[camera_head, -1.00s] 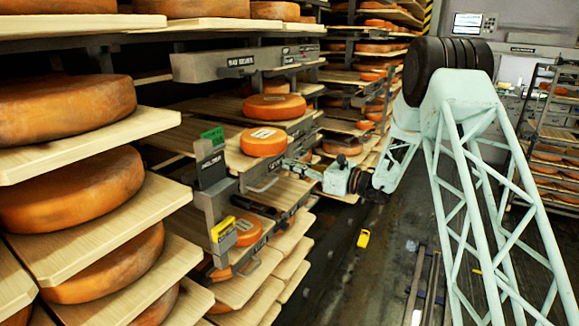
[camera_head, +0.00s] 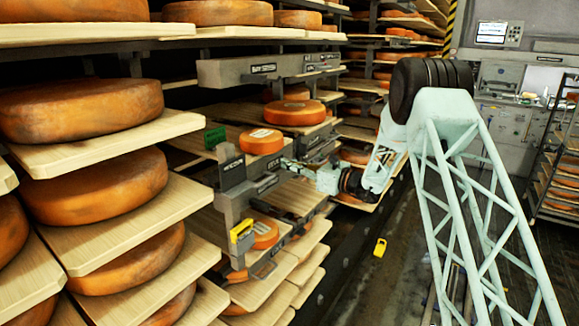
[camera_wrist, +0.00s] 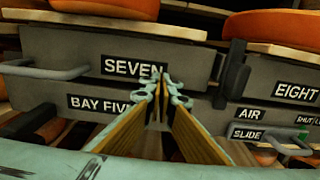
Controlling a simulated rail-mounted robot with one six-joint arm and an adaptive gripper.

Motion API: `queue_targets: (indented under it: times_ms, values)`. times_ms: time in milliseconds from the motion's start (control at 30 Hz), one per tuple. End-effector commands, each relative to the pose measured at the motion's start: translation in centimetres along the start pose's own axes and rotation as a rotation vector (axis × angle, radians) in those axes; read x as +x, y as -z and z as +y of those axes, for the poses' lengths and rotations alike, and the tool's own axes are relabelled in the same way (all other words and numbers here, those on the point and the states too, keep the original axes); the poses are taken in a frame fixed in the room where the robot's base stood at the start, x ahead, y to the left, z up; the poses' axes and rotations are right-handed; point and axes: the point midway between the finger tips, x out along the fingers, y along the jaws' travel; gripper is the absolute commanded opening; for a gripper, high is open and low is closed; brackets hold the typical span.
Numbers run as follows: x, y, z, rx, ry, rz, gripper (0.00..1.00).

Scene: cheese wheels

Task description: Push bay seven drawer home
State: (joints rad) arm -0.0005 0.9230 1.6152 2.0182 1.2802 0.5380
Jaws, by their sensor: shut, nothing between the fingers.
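Bay seven's drawer shows as a grey front (camera_wrist: 200,60) labelled SEVEN in the wrist view, with a bar handle at its left end and a wooden board on top. An orange cheese wheel (camera_head: 262,141) sits on a board beside my gripper in the head view. My gripper (camera_wrist: 158,82) is shut and empty, its fingertips at the lower edge of the SEVEN label. It looks very close to the front, but I cannot tell whether it touches. In the head view my gripper (camera_head: 287,164) is small, at the end of the pale green arm.
A front labelled EIGHT (camera_wrist: 285,85) is at the right, past a dark post. A BAY FIVE label sits below SEVEN. A sign post (camera_head: 231,170) and a yellow tag (camera_head: 241,231) stick out at left. The aisle floor (camera_head: 375,285) is mostly clear; a yellow object lies there.

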Motion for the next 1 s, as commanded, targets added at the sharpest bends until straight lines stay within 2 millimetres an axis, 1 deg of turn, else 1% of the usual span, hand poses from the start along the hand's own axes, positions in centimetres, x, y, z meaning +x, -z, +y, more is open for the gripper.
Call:
queue_targets:
  times_ms: [267, 467, 667, 1000]
  values:
    - [0.0, -0.1, 0.0, -0.002, 0.0, -0.001, 0.0]
    - [-0.9, -0.1, 0.1, -0.001, -0.001, -0.001, 0.0]
    - [-2.8, 0.0, 0.1, -0.001, -0.001, -0.001, 0.0]
    - [-7.8, -0.1, 0.1, 0.001, 0.0, 0.0, 0.0]
